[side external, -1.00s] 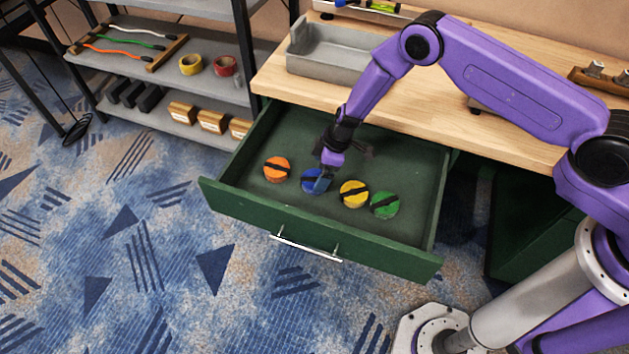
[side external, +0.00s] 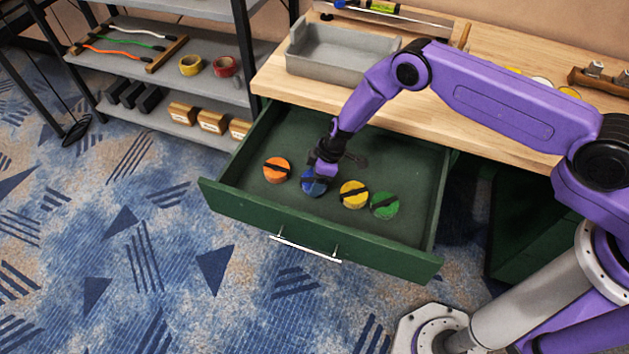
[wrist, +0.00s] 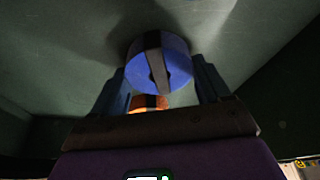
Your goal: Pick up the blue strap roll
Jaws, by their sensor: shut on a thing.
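The blue strap roll (side external: 311,186), a short blue cylinder with a black strap, is in the open green drawer, between the orange and yellow rolls. My gripper (side external: 318,180) reaches down over it and partly hides it. In the wrist view the blue strap roll (wrist: 176,62) sits between the two fingers of my gripper (wrist: 163,80), which are shut on its sides. I cannot tell whether it is clear of the drawer floor.
An orange roll (side external: 277,170) lies left of it; a yellow roll (side external: 353,195) and a green roll (side external: 385,205) lie right. The green drawer (side external: 410,170) has raised walls. A grey tray (side external: 335,68) stands on the wooden desk (side external: 480,115). A shelf rack (side external: 165,65) stands at left.

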